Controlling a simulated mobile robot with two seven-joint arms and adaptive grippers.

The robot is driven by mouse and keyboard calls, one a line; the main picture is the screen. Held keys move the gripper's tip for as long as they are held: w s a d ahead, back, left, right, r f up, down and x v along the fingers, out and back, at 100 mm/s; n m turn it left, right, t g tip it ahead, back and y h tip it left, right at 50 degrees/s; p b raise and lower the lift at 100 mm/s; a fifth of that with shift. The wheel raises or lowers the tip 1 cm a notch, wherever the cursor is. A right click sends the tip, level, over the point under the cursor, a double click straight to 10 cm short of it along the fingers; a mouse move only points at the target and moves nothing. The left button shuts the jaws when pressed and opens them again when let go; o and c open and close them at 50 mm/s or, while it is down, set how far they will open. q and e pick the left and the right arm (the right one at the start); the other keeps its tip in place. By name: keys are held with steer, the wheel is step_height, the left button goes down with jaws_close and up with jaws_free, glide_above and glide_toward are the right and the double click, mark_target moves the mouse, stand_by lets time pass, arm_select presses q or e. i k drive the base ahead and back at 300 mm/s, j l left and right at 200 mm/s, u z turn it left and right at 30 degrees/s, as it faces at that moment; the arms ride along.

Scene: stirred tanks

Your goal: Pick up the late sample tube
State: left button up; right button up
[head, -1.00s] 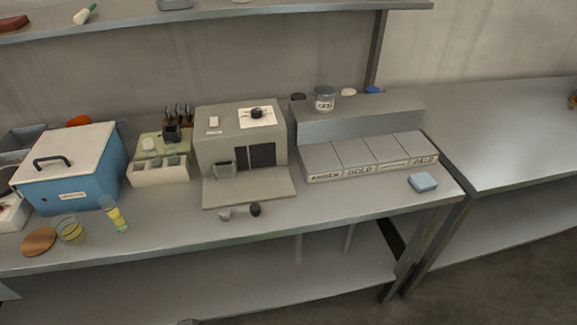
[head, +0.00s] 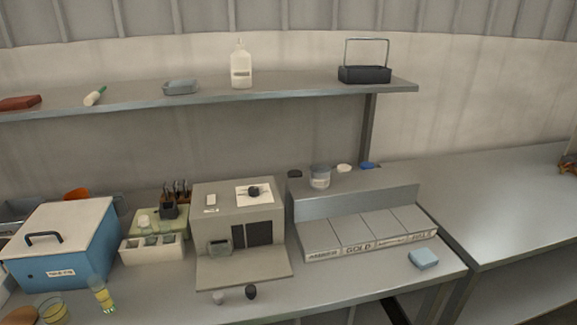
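No label in view reads "late sample", so I cannot tell which tube that is. A white tube with a green end (head: 95,96) lies tilted on the upper shelf at the left. A clear tube-like vessel with yellow contents (head: 103,296) stands on the bench in front of the blue box. Small clear vessels (head: 166,238) sit in and by a white rack (head: 152,254) right of the box. Neither of my grippers shows.
The blue box (head: 52,270) has a closed white lid. A grey machine (head: 240,210) stands mid-bench, with labelled bins (head: 370,235) to its right. The shelf (head: 290,90) holds a white bottle (head: 241,66) and a black caddy (head: 364,74). The right bench (head: 500,215) is mostly clear.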

mark_target(97, 286)
steer(key=u, duration=1.4)
